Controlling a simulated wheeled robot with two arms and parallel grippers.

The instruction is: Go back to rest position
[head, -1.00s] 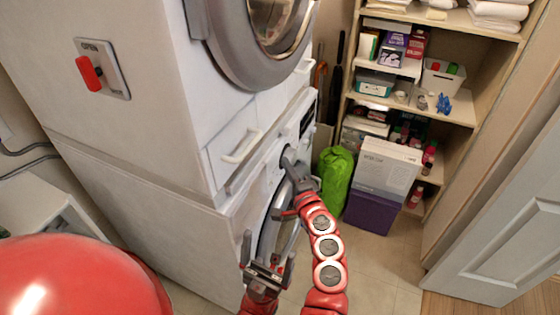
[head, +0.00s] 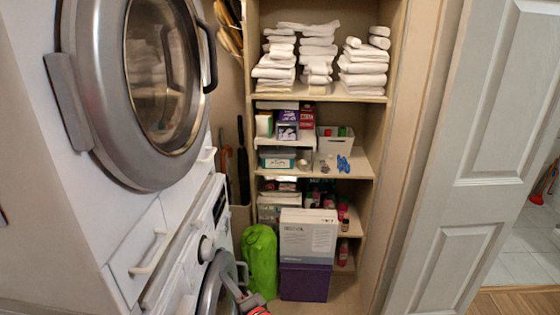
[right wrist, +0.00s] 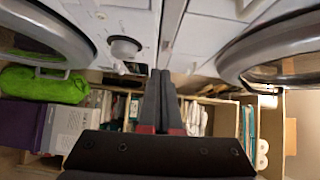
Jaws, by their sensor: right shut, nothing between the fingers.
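My right gripper (right wrist: 160,78) shows in the right wrist view with its two dark fingers pressed together and nothing between them. In the head view only a small part of my right arm shows at the bottom edge, beside the lower machine's round door (head: 217,285). In the right wrist view the fingers point towards the white machine fronts, near a round knob (right wrist: 125,48). I cannot tell whether they touch anything. My left gripper is in neither view.
Stacked white machines fill the left, with a large round upper door (head: 160,85). A wooden shelf (head: 345,97) holds white towels (head: 362,68). A green bag (head: 260,262), white box (head: 308,238) and purple box (head: 305,282) stand below. A white door (head: 465,160) is at right.

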